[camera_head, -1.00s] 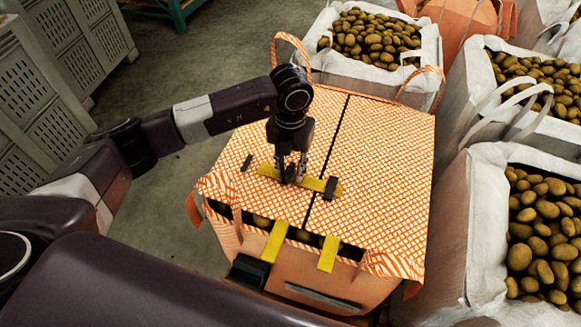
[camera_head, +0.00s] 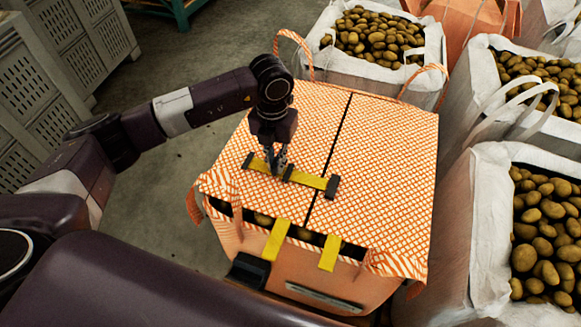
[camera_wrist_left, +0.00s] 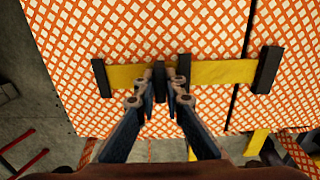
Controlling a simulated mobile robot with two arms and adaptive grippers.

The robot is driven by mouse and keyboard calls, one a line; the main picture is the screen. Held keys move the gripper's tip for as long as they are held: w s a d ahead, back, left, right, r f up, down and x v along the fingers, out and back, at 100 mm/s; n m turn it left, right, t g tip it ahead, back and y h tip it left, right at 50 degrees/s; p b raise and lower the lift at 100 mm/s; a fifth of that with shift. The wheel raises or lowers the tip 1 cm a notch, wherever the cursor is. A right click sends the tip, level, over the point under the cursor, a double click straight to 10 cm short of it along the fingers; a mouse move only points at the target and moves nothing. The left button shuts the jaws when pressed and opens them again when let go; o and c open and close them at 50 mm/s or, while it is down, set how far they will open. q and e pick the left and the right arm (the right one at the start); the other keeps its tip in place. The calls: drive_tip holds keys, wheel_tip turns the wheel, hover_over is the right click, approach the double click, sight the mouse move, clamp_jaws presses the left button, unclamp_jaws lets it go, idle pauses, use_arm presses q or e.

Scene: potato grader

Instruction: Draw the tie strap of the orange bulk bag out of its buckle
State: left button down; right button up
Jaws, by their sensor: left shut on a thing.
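The orange bulk bag (camera_head: 385,150) has a closed, white-latticed top with a dark seam down its middle. The yellow tie strap (camera_head: 308,179) lies across the left flap, and also shows in the left wrist view (camera_wrist_left: 222,73). Its right end meets the black buckle (camera_head: 333,187) beside the seam; no yellow shows past it. Its left end lies at another black bar (camera_head: 247,160). My left gripper (camera_head: 278,165) is shut on the strap near its left-middle part. Dark pieces at the fingertips (camera_wrist_left: 168,85) partly hide the grip. My right gripper is not in view.
Two yellow straps (camera_head: 277,240) hang over the bag's front edge. Orange loops (camera_head: 292,42) stand at its back corners. White bags of potatoes (camera_head: 490,215) stand close on the right and behind. Grey crates (camera_head: 45,90) stand at left, with clear floor between.

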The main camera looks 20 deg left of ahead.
sight(266, 166)
use_arm(q)
drive_tip(key=a, duration=0.3)
drive_tip(key=shift+w+a, duration=0.1)
drive_tip(key=c, duration=2)
unclamp_jaws()
drive_tip(key=shift+r, duration=0.2)
wheel_tip(266, 166, up, 12)
drive_tip(key=shift+f, duration=0.15)
